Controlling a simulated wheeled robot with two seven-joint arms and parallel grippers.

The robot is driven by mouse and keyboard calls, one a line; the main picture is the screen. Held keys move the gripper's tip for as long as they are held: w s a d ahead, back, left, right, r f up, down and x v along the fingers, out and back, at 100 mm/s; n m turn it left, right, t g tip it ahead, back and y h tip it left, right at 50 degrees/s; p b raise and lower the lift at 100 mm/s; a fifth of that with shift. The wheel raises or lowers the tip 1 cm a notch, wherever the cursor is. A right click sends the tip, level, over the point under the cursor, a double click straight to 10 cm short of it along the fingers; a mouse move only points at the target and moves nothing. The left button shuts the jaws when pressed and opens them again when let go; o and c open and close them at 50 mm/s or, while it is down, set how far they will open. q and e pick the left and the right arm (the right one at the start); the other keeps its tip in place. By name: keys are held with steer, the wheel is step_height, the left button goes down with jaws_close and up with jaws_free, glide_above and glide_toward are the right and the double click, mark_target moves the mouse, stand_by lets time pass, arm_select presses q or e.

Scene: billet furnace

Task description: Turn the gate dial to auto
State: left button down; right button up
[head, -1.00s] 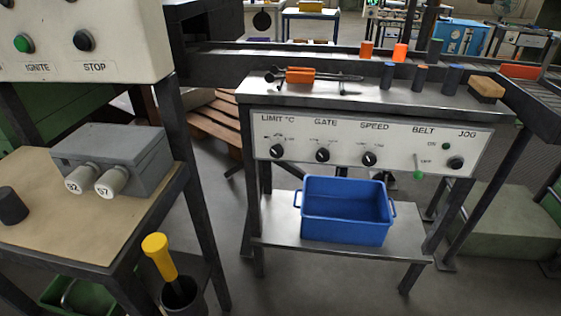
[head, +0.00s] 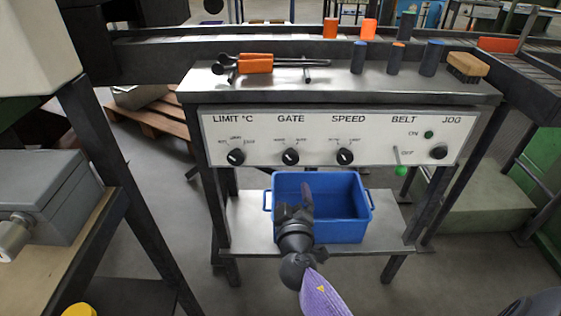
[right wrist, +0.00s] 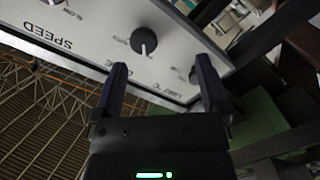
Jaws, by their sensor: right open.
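The gate dial (head: 290,157) is a round black knob with a white mark, under the word GATE on the white control panel (head: 370,150). Small position labels sit above it, too small to read surely. In the right wrist view the gate dial (right wrist: 143,40) shows beyond the fingertips, between them and apart from both. My right gripper (head: 296,203) is open and empty, below the panel and in front of the blue bin in the head view. It also shows in the right wrist view (right wrist: 160,66). My left gripper is not in view.
The limit dial (head: 236,157) and speed dial (head: 345,157) flank the gate dial. A green-tipped belt lever (head: 401,168) and jog knob (head: 438,152) are further right. The blue bin (head: 345,225) stands on the lower shelf. Tongs (head: 255,64) lie above the panel.

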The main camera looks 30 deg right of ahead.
mark_target(291, 160)
steer(key=shift+t+h, duration=0.3)
steer(key=shift+h, duration=0.1)
steer(key=w+d+r, duration=0.1)
steer(key=w, duration=0.1)
steer(key=w+d+b, duration=0.1)
steer(key=w+d, duration=0.1)
steer(key=w, duration=0.1)
steer(key=w+d+r+b, duration=0.1)
steer(key=w+d, duration=0.1)
steer(key=w, duration=0.1)
steer(key=shift+r, duration=0.3)
steer(key=shift+w+d+r, duration=0.1)
steer(key=shift+w+d, duration=0.2)
steer(key=shift+w, duration=0.25)
